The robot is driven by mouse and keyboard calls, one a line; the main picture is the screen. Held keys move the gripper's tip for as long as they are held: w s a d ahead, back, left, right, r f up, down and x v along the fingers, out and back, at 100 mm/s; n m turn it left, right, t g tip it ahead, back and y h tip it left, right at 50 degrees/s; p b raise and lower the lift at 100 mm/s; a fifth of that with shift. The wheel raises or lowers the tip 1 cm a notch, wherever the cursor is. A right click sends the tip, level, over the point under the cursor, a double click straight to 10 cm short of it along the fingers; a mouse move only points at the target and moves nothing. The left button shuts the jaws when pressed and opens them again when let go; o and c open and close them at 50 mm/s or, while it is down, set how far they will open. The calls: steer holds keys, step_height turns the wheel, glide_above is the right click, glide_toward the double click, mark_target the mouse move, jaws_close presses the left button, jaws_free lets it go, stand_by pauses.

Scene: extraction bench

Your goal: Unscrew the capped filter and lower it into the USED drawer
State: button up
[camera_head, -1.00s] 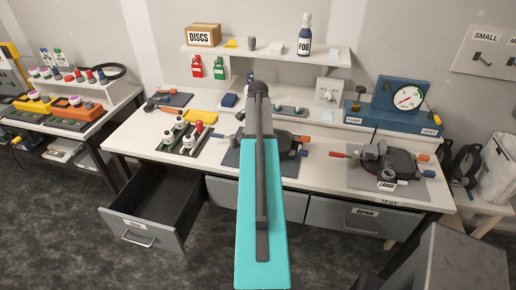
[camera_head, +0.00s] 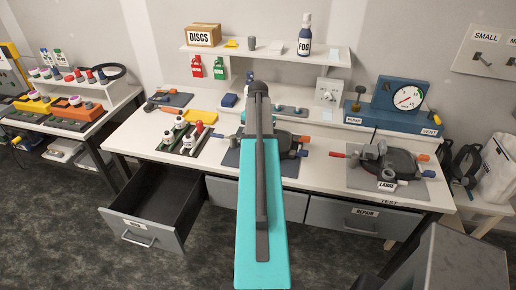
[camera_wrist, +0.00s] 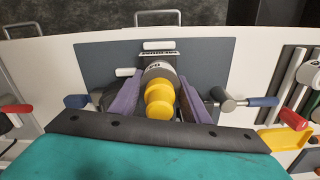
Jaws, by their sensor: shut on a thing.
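In the wrist view my gripper (camera_wrist: 160,100) has purple fingers shut on the filter, one on each side. The filter has a stepped yellow cap (camera_wrist: 159,101) and a pale grey body (camera_wrist: 160,70) with a dark printed label, too small to read. It sits over a device on a dark mat (camera_wrist: 105,58). I cannot tell whether the filter is still in its thread. In the head view my arm hides the gripper and filter. An open, dark, seemingly empty drawer (camera_head: 138,233) stands at the lower left; its label is unreadable.
A second device (camera_head: 388,160) marked LARGE is on the right of the bench. A rack of capped parts (camera_head: 180,138) stands left of my arm. A blue gauge unit (camera_head: 405,100) is at the back right.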

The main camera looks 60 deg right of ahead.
steer(key=n, duration=0.7)
steer(key=shift+n, duration=0.4)
steer(key=shift+o, duration=0.3)
steer(key=n, duration=0.7)
steer(key=o, duration=1.2)
